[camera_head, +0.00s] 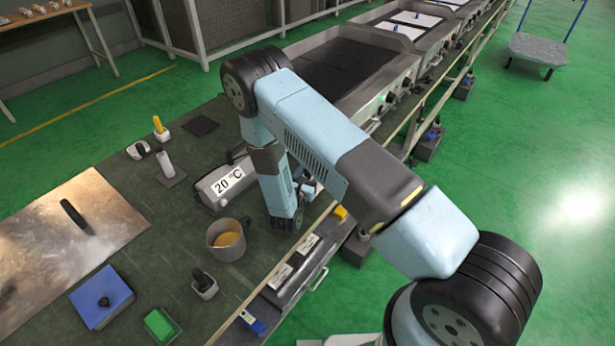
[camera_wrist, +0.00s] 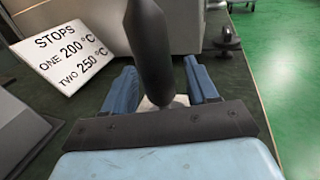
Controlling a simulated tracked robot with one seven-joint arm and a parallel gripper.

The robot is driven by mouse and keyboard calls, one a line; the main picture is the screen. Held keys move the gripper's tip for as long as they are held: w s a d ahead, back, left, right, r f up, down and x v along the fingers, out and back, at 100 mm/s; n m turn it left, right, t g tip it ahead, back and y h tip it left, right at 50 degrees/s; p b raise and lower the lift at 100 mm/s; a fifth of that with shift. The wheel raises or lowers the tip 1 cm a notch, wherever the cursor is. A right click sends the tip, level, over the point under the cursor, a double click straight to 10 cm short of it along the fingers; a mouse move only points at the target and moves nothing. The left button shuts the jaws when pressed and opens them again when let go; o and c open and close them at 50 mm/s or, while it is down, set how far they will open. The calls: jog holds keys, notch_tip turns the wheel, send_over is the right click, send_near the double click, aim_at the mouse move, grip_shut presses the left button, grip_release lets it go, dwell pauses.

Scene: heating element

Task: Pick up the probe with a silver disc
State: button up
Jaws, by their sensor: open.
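A probe with a thick black handle (camera_wrist: 149,55) stands upright in the wrist view. A pale base, partly hidden, shows at its foot; I cannot clearly tell whether it is the silver disc. My gripper (camera_wrist: 160,88) is open, with one blue finger on each side of the handle's lower part. I cannot tell whether either finger touches it. In the head view, my gripper (camera_head: 285,219) is low over the right side of the dark bench, right of the pot, and the probe is not clearly visible there.
A grey "20 °C" box (camera_head: 222,184) and a pot with yellowish contents (camera_head: 228,246) are close left of my gripper. A "STOPS" sign (camera_wrist: 66,50) leans at left. Several handled tools, a blue block (camera_head: 88,304) and a metal plate (camera_head: 115,215) occupy the bench's left.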

jog(key=shift+w+d, duration=0.2)
jog(key=shift+w, duration=0.25)
jog(key=shift+c, duration=0.3)
grip_shut()
